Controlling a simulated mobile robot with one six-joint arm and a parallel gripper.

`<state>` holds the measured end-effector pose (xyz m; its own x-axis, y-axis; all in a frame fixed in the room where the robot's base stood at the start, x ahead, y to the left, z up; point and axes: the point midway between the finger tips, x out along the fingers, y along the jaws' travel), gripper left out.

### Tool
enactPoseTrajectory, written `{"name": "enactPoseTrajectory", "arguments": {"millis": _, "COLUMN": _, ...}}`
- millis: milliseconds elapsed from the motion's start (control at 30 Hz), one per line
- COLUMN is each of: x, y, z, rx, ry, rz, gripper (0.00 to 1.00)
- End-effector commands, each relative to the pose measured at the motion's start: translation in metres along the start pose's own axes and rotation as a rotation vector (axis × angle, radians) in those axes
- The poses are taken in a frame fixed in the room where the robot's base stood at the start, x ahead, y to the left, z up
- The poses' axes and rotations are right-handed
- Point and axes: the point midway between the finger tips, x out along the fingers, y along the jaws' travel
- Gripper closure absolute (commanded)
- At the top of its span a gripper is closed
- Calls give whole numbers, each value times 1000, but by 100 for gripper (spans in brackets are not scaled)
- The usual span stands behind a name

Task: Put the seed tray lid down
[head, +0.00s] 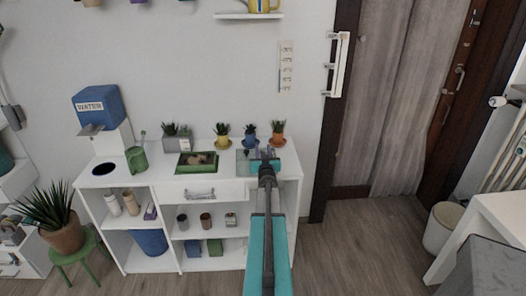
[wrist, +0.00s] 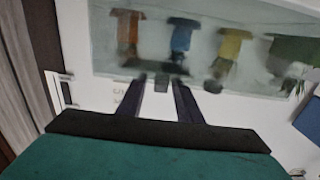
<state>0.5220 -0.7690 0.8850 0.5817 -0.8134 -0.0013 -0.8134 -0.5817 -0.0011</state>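The green seed tray (head: 197,168) with brown soil sits on the white desk top in the head view. The clear, pale lid (head: 243,167) is to its right, apart from it, at my gripper (head: 265,155). In the wrist view the lid (wrist: 210,85) spreads across the upper picture as a hazy pane, with pots showing through it. My gripper's dark fingers (wrist: 160,82) reach a dark handle (wrist: 155,66) on the lid and appear shut on it. Whether the lid touches the desk is hard to tell.
Small plants in yellow (head: 222,138), blue (head: 250,139) and orange (head: 277,139) pots stand along the back of the desk (head: 170,187). A green watering can (head: 136,159) and a blue water dispenser (head: 98,106) are at the left.

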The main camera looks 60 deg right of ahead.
Motion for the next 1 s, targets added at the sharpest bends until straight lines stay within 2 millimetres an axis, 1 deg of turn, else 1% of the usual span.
{"name": "enactPoseTrajectory", "arguments": {"millis": 1000, "x": -88, "y": 0, "z": 1, "rx": 0, "ry": 0, "rz": 0, "gripper": 68}}
